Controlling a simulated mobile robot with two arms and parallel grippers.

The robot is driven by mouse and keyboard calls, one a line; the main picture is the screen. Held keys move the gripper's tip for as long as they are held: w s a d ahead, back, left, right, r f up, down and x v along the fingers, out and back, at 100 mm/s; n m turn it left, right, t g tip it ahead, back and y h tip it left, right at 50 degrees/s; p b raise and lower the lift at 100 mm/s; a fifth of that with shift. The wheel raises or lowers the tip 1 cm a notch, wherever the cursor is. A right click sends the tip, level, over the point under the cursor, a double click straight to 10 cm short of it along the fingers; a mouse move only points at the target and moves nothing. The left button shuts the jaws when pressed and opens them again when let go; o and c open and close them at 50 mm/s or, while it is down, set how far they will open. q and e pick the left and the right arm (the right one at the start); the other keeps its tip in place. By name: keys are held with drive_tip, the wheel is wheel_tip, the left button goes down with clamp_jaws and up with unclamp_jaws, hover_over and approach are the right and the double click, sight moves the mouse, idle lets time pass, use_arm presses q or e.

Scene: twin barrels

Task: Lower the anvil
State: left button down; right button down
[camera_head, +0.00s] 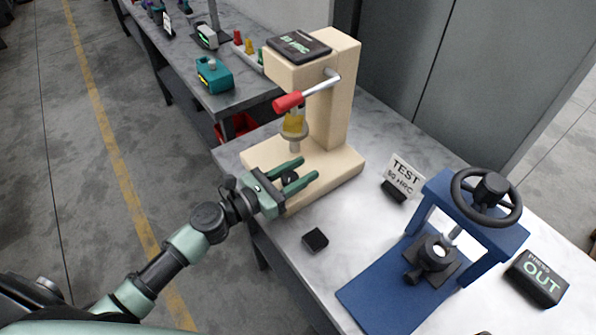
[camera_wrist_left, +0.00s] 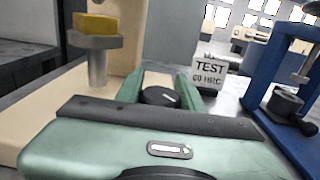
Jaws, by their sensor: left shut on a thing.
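The cream hardness tester (camera_head: 342,105) stands on the bench. Its anvil, a grey disc on a stem (camera_head: 295,138), carries a yellow block (camera_head: 294,122); the wrist view shows the anvil (camera_wrist_left: 95,42) and block (camera_wrist_left: 95,24) at upper left. A lever with a red grip (camera_head: 288,102) sticks out above the block. My left gripper (camera_head: 308,168) is low at the tester's base, with its fingers around a round black knob (camera_head: 289,177). The knob, with a white mark, also shows in the left wrist view (camera_wrist_left: 159,96). My right gripper is not in view.
A "TEST 60 HRC" sign (camera_head: 405,172) stands right of the tester. A blue press (camera_head: 460,215) with a black handwheel and an "OUT" block (camera_head: 538,279) are farther right. A small black block (camera_head: 315,240) lies on the bench near my left gripper.

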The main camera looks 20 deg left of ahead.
use_arm(q)
drive_tip(key=m+g+h+b, duration=0.1)
drive_tip(key=m+g+h, duration=0.1)
drive_tip(key=m+g+h+b, duration=0.1)
drive_tip(key=g+b, duration=0.1)
drive_tip(key=s+m+g+h+b, duration=0.1)
drive_tip(key=m+g+h+b, duration=0.1)
drive_tip(key=shift+d+f+m+g+h, duration=0.2)
drive_tip(key=shift+d+m+g+h, duration=0.1)
drive_tip(key=shift+d+g, duration=0.1)
drive_tip(key=m+g, duration=0.1)
drive_tip(key=m+g+h+b, duration=0.1)
drive_tip(key=g, duration=0.1)
drive_tip(key=m+g+b, duration=0.1)
drive_tip(key=shift+s+d+r+g, duration=0.15)
drive_tip(key=shift+s+g, duration=0.2)
drive_tip(key=shift+g, duration=0.05)
drive_tip(key=shift+s+m+g+h+b, duration=0.15)
drive_tip(key=shift+m+g+h+b, duration=0.2)
drive_tip(key=shift+m+g, duration=0.2)
drive_tip(key=shift+s+g, duration=0.1)
drive_tip(key=shift+g, duration=0.15)
drive_tip(key=c, duration=0.9)
unclamp_jaws()
